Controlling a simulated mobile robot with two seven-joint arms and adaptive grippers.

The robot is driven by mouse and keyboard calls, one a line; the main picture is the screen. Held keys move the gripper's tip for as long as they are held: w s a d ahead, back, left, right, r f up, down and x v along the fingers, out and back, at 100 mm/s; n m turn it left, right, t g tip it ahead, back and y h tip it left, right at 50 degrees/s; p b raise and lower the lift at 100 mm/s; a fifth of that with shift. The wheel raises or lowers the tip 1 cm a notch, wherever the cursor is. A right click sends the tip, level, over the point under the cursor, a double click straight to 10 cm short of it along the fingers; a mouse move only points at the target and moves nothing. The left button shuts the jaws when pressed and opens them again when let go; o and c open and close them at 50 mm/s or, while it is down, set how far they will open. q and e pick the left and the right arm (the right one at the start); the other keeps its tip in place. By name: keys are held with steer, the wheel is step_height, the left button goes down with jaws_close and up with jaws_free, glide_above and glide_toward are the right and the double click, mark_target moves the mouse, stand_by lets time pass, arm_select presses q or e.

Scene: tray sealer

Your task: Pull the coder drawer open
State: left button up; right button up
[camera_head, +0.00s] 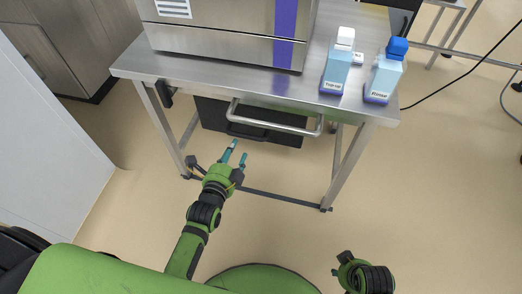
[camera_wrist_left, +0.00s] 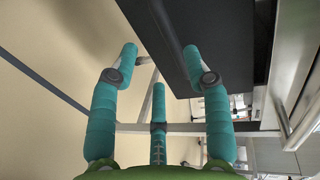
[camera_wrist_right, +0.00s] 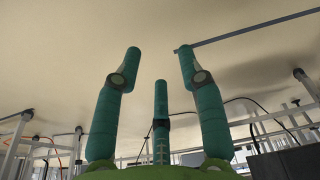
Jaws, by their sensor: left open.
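The coder drawer appears to be the dark box (camera_head: 215,115) under the steel table, with a black grip (camera_head: 247,132) low on its front. A steel bar handle (camera_head: 275,117) runs across in front of it. I cannot tell which handle belongs to the drawer. My left gripper (camera_head: 239,153) is open and empty, just in front of and below the dark box. In the left wrist view its fingers (camera_wrist_left: 160,52) are apart, with the dark box (camera_wrist_left: 225,35) beyond the right one. My right gripper (camera_wrist_right: 160,50) is open and empty, away from the table.
The steel table (camera_head: 140,68) carries a steel machine (camera_head: 225,42) with a purple stripe. A white-capped bottle (camera_head: 338,65) and a blue-capped bottle (camera_head: 385,75) stand at its right. Table legs (camera_head: 165,125) and a low crossbar (camera_head: 270,196) flank the drawer. The floor in front is clear.

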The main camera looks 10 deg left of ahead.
mark_target(241, 136)
arm_select(q)
steer(key=shift+r+b+x, duration=0.2)
steer(key=shift+b+x, duration=0.35)
steer(key=shift+x, duration=1.25)
steer(key=shift+r+b+x, duration=0.2)
steer(key=shift+b+x, duration=0.3)
steer(key=shift+x, duration=1.35)
jaws_close()
arm_select(e)
steer(key=w+v, duration=0.1)
steer(key=v, duration=0.5)
steer(key=shift+w, duration=0.5)
